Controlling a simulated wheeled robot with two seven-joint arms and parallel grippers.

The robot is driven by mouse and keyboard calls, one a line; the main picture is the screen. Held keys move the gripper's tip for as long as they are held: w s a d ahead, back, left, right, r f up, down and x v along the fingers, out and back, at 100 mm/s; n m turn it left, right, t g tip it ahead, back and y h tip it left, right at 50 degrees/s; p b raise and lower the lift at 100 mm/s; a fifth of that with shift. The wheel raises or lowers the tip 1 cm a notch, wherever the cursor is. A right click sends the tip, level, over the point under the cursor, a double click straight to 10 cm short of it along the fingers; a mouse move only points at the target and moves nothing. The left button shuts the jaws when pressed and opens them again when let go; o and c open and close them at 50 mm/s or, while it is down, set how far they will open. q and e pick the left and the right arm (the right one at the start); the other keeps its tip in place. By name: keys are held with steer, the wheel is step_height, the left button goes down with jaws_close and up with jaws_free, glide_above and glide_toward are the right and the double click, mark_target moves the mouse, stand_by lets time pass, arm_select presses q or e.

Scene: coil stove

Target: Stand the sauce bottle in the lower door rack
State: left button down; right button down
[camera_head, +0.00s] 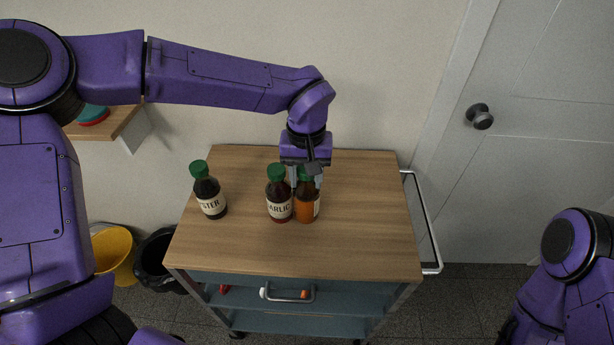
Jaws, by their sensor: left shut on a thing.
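Three sauce bottles with green caps stand on the wooden top of a cart (290,250). The left bottle (208,192), with a label ending in "STER", stands apart. The middle bottle (278,196) has a label reading "ARLIC". The right bottle (306,208) has orange-brown sauce and stands close beside the middle one. My left gripper (306,180) points down and is shut on the right bottle near its neck, partly hiding it. My right arm shows at the lower right, but its gripper is out of view. No door rack is in view.
A wall shelf (120,122) is behind my left arm. A grey door (540,130) is at right.

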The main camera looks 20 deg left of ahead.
arm_select(q)
steer(key=shift+w+f, duration=0.25)
steer(key=shift+f, duration=0.4)
steer(key=shift+s, duration=0.15)
steer(key=c, duration=0.9)
jaws_free()
steer(key=shift+o, duration=0.2)
